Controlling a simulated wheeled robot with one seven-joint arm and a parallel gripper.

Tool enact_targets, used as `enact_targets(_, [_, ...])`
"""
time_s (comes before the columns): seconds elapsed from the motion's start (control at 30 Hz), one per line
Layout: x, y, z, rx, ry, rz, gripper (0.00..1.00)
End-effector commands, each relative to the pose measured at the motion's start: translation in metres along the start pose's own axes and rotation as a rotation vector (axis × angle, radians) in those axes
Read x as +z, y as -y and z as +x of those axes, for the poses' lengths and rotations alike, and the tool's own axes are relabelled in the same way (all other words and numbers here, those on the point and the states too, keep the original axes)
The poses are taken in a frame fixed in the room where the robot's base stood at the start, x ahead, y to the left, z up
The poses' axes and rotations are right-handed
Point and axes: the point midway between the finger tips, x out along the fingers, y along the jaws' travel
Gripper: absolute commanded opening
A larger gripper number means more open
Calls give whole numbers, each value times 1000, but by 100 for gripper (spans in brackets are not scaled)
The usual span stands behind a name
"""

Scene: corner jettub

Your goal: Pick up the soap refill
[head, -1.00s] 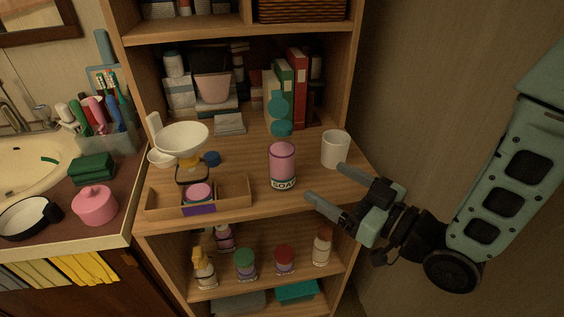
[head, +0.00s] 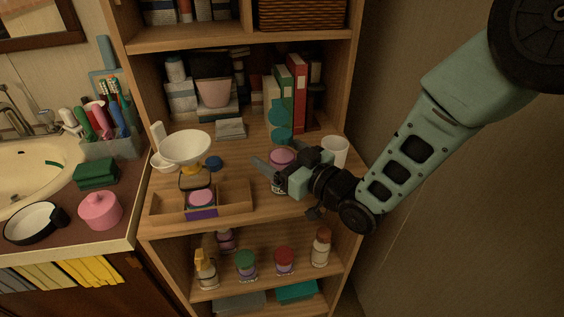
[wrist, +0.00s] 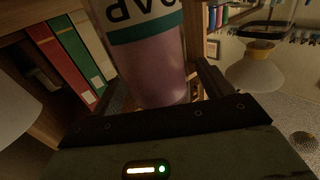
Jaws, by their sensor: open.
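The soap refill is a pink bottle (head: 283,155) with a dark green band and SOAP lettering, standing on the middle shelf of the wooden unit. My gripper (head: 276,163) is open at the bottle, in front of its lower part in the head view, which hides much of it. In the wrist view the bottle (wrist: 155,70) fills the space between my two open fingers, its label upside down. I cannot tell whether either finger touches it.
A white mug (head: 335,151) stands close to the right of my gripper. A wooden tray (head: 236,196) and a white scale (head: 187,147) are to the left. Several bottles stand on the shelf below.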

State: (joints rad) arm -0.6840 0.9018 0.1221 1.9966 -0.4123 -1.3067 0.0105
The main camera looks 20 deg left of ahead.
Motion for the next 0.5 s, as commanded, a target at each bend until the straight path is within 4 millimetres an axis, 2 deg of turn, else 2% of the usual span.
enact_targets(0.1, [0, 0, 7, 1, 0, 0, 79])
enact_targets(0.3, [1, 0, 7, 1, 0, 0, 79])
enact_targets(0.37, [0, 0, 7, 1, 0, 0, 65])
enact_targets(0.5, [0, 0, 7, 1, 0, 0, 26])
